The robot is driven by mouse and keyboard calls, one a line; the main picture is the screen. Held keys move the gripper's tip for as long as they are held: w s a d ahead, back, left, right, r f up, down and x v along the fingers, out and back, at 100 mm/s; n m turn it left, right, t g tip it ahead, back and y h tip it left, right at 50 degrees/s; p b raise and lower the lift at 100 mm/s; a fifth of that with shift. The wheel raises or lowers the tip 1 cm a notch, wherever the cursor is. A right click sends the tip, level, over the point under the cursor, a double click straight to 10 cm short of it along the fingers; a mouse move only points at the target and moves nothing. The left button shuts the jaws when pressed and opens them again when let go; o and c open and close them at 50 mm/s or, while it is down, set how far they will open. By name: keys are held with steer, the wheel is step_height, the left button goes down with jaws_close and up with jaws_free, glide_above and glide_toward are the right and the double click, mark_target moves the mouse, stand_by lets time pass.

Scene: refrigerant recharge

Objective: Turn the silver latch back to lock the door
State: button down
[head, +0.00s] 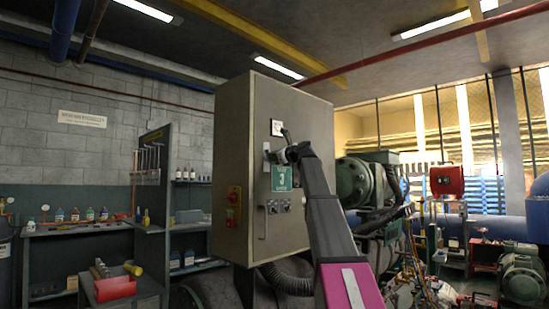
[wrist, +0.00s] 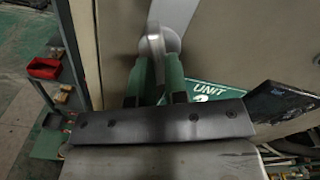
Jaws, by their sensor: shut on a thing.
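A tall grey-beige cabinet (head: 235,130) stands in the middle of the head view. Its front door (head: 310,120) looks flush with the cabinet, with no clear gap. The silver latch (head: 267,148) is on the upper left of the door, partly hidden by my gripper (head: 280,155). In the wrist view the two green fingers of my gripper (wrist: 155,82) are shut on the silver latch (wrist: 158,38). The latch's grey plate lies behind it. A green "UNIT 3" sign (head: 282,178) is just below; it also shows in the wrist view (wrist: 207,90).
A door handle (head: 262,222) and small fittings sit below the sign. A red-and-yellow switch (head: 233,200) is on the cabinet's left side. A workbench (head: 70,228) with bottles stands at left. A green compressor (head: 358,182) and hoses crowd the right.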

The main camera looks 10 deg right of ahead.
steer(key=shift+m, duration=0.5)
steer(key=m, duration=0.3)
steer(key=c, duration=1.2)
jaws_free()
steer(key=shift+a, duration=0.1)
steer(key=v, duration=0.9)
